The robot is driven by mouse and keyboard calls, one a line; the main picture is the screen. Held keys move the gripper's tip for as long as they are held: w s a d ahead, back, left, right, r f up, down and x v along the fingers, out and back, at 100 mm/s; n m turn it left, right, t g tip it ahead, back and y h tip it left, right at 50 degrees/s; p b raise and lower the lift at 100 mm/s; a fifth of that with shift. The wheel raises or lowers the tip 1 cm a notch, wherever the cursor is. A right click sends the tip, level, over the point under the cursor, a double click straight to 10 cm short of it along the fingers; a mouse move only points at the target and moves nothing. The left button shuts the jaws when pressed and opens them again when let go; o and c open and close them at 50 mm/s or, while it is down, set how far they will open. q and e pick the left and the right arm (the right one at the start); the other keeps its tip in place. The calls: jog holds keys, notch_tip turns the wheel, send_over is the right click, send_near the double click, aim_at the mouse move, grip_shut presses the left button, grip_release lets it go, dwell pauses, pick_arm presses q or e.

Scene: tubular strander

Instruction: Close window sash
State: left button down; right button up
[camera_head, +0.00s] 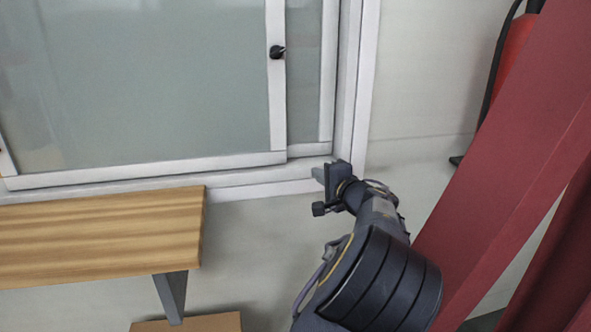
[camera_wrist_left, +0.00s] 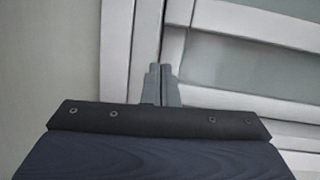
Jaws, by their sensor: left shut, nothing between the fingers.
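The window sash (camera_head: 277,105) has a white frame, a grey-green pane and a black knob (camera_head: 277,52) on its right stile. Its right edge stands left of the window's right jamb (camera_head: 349,90), and a strip of a second pane (camera_head: 303,75) shows between them. My left gripper (camera_head: 318,176) is below and right of the sash, by the lower right corner of the window frame. In the left wrist view its fingers (camera_wrist_left: 161,80) are together and empty, in front of white frame bars (camera_wrist_left: 205,97). Contact with the frame cannot be told. My right gripper is out of view.
A wooden shelf (camera_head: 100,235) on a grey bracket (camera_head: 172,293) juts out below the window at the left. A dark red beam (camera_head: 520,150) slants across the right side. A red cylinder (camera_head: 515,45) stands behind it. Bare wall (camera_head: 425,100) lies right of the window.

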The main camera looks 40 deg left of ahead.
pick_arm(q)
jog(key=shift+m+t+y, duration=0.4)
jog(key=shift+t, duration=0.3)
jog(key=w+a, duration=0.1)
jog(key=a, duration=0.1)
jog(key=w+a+r+p, duration=0.1)
jog(key=w+a, duration=0.1)
jog(key=w+a+r, duration=0.1)
jog(key=w+a, duration=0.1)
jog(key=a, duration=0.1)
jog(key=shift+w+p, duration=0.25)
jog(key=shift+p, duration=0.05)
jog(key=shift+s+a, duration=1.1)
jog(key=shift+s, duration=0.1)
jog(key=shift+s+a, duration=0.3)
